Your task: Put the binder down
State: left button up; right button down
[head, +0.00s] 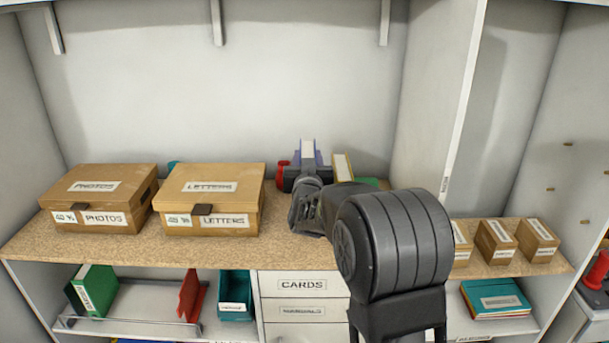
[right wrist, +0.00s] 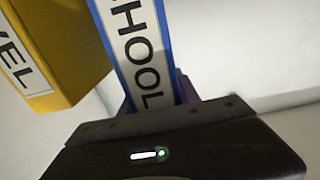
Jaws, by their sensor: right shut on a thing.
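My right gripper (head: 303,181) reaches over the wooden worktop to the back of the shelf. It is shut on a blue binder (head: 308,152) with a white spine label. In the right wrist view the blue binder (right wrist: 136,40) stands between my fingers, and its label shows "HOOL". The gripper and forearm hide its lower part in the head view, so I cannot tell whether it touches the worktop. My left gripper is not in view.
A yellow binder (head: 343,167) is just right of the blue one; the right wrist view shows it too (right wrist: 62,45). A "LETTERS" box (head: 238,190) and a "PHOTOS" box (head: 125,185) stand left. Small boxes (head: 496,240) stand right, beyond an upright divider (head: 440,120).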

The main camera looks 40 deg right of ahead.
jog(key=shift+r, duration=0.1)
jog(key=shift+f, duration=1.9)
jog(key=shift+f+b, duration=0.2)
jog(key=shift+b, duration=0.15)
jog(key=c, duration=0.9)
grip_release()
jog(key=shift+r, duration=0.1)
jog(key=p+v, duration=0.1)
jog(key=v, duration=1.1)
jog(key=shift+a+p, duration=0.1)
jog(key=shift+p, duration=0.2)
